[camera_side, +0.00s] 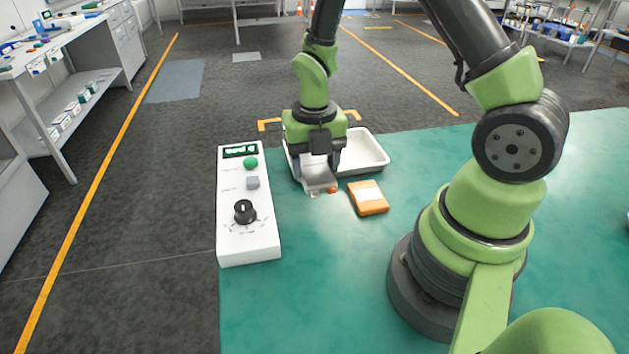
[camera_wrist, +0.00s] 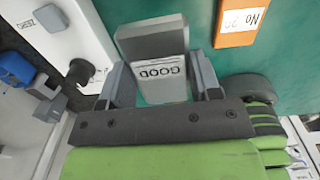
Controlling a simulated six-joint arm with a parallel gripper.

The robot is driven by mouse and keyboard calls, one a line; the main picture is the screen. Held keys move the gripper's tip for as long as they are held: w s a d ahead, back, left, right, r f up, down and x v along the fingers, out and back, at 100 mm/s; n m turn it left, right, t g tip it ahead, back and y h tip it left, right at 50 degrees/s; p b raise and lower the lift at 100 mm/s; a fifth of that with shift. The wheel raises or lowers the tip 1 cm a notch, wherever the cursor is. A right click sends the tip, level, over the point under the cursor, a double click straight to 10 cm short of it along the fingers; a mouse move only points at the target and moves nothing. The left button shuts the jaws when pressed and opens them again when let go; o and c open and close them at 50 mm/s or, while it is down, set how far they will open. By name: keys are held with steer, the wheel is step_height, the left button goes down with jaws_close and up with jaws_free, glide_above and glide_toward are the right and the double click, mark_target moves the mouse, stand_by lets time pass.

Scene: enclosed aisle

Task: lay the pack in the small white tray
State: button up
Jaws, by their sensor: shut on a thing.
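My gripper (camera_side: 318,172) hangs low over the green table and is shut on a grey block-like pack (camera_wrist: 158,50). The pack's label reads GOOD, upside down in the wrist view. In the side view, the pack (camera_side: 319,181) shows as a pale grey piece under the gripper, in front of the white tray's left part. The small white tray (camera_side: 371,158) stands on the table behind and to the right of my gripper, its left part hidden. I cannot tell the gap between pack and table. I cannot make out the tray in the wrist view.
An orange pack with a white label (camera_side: 369,203) lies right of my gripper; it also shows in the wrist view (camera_wrist: 236,40). A white control box (camera_side: 248,232) with a black knob stands close on the left. The green table (camera_side: 310,290) is clear in front.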

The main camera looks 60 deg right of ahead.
steer(key=w+d+m, duration=0.1)
steer(key=d, duration=0.1)
steer(key=w+d+r+m, duration=0.1)
steer(key=d, duration=0.1)
steer(key=w+d+m, duration=0.1)
steer(key=d, duration=0.1)
steer(key=shift+d+r+m, duration=0.1)
steer(key=shift+r+m, duration=0.2)
steer(key=shift+r, duration=0.1)
steer(key=w+d+m, duration=0.1)
steer(key=d+m, duration=0.4)
steer(key=d, duration=0.4)
steer(key=f, duration=0.2)
steer(key=d+f, duration=0.1)
steer(key=f, duration=0.1)
steer(key=shift+w+f, duration=0.1)
steer(key=shift+f, duration=2.6)
steer(key=shift+f, duration=0.1)
steer(key=o, duration=1)
steer(key=shift+c, duration=0.2)
